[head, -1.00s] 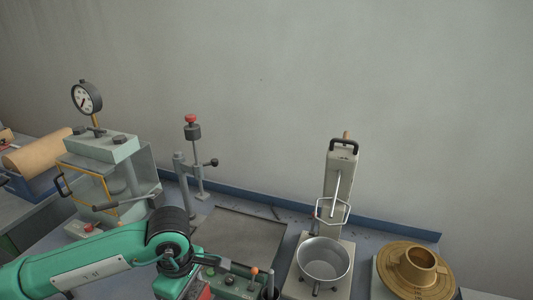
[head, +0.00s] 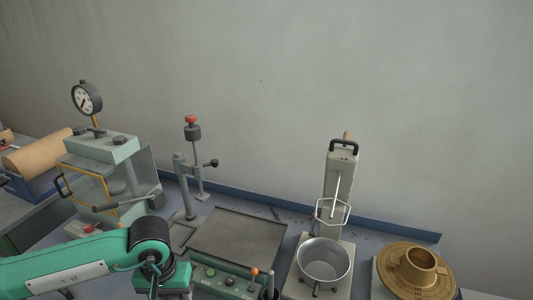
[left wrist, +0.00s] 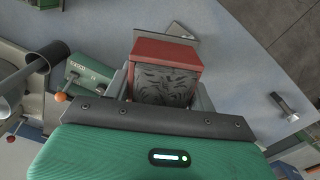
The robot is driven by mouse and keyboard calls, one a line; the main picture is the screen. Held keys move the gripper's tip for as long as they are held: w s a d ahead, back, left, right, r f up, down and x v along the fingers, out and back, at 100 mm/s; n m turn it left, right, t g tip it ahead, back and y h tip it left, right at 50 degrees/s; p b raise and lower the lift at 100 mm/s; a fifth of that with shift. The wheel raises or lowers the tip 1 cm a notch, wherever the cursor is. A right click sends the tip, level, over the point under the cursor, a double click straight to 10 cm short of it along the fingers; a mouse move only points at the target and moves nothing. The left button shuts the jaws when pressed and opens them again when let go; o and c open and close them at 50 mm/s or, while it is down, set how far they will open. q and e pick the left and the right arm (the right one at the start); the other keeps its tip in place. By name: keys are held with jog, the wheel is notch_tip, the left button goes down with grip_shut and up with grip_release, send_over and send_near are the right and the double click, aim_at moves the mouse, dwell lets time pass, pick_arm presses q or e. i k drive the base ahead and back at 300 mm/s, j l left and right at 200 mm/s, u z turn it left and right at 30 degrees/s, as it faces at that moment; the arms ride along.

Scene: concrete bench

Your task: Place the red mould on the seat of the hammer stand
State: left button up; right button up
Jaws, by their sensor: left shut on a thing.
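The red mould (left wrist: 165,58) shows in the left wrist view as a red box with a dark, mottled face. My left gripper (left wrist: 164,92) is shut on it, with a jaw on either side. In the head view my left wrist (head: 158,258) is at the bottom edge, and I cannot make out the mould there. What looks like the hammer stand (head: 181,185) is a grey post with a dark weight and red knob, behind my wrist. Its seat is not clearly seen. My right gripper is in neither view.
A dark flat plate on a green control box (head: 238,235) lies right of the stand. A press with a dial gauge (head: 87,98) stands left. A device with a metal bowl (head: 324,260) and a brass flanged part (head: 413,268) stand right. A blue ledge (head: 390,228) runs along the wall.

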aim_at(175, 235)
jog(key=k+j, duration=0.15)
jog(key=k, duration=0.3)
jog(key=k+z, duration=0.15)
jog(key=z, duration=0.25)
jog(key=k+z, duration=0.15)
jog(key=z, duration=1.15)
